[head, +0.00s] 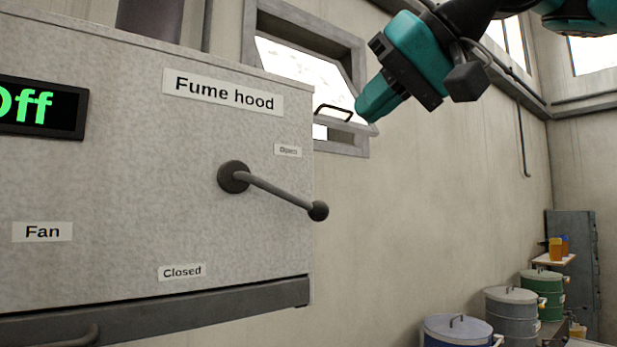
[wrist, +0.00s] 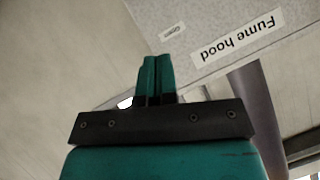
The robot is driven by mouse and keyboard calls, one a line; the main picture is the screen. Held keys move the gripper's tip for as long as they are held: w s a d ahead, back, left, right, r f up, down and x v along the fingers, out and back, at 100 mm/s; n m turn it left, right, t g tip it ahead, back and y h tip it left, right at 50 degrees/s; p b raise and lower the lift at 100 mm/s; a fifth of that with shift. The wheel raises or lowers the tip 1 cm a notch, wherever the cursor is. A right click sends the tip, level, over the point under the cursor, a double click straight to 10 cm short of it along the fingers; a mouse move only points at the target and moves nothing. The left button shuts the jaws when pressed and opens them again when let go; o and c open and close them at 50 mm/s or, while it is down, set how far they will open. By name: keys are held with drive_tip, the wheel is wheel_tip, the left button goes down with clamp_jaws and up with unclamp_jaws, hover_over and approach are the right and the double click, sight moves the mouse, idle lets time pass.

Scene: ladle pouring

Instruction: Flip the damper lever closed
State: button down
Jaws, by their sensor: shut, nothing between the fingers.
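The damper lever (head: 278,191) is a dark grey rod on a round pivot, with a ball knob at its end, on the front of the fume hood (head: 130,180). It points right and slightly down, between the "Open" label (head: 288,150) above and the "Closed" label (head: 182,272) below left. My gripper (head: 368,112) is teal, shut and empty, above and to the right of the lever and apart from it. In the wrist view the shut fingers (wrist: 157,75) show near the hood's edge; the lever is not in that view.
The hood's display (head: 40,107) reads "Off" above a "Fan" label (head: 42,232). An open window (head: 305,75) is in the wall behind my gripper. Several drums (head: 512,315) and a small shelf (head: 553,260) stand at lower right. The space right of the knob looks clear.

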sight(279, 193)
drive_tip(key=shift+s+f+b+x, duration=0.35)
drive_tip(key=shift+b+x, duration=0.4)
drive_tip(key=shift+x, duration=1.35)
drive_tip(key=shift+s+f+b+x, duration=0.35)
drive_tip(key=shift+b+x, duration=0.35)
drive_tip(key=shift+x, duration=1.35)
drive_tip(key=shift+s+f+b+x, duration=0.35)
drive_tip(key=shift+b+x, duration=0.4)
drive_tip(key=shift+x, duration=1.35)
drive_tip(key=shift+w, duration=0.15)
drive_tip(key=shift+f, duration=0.1)
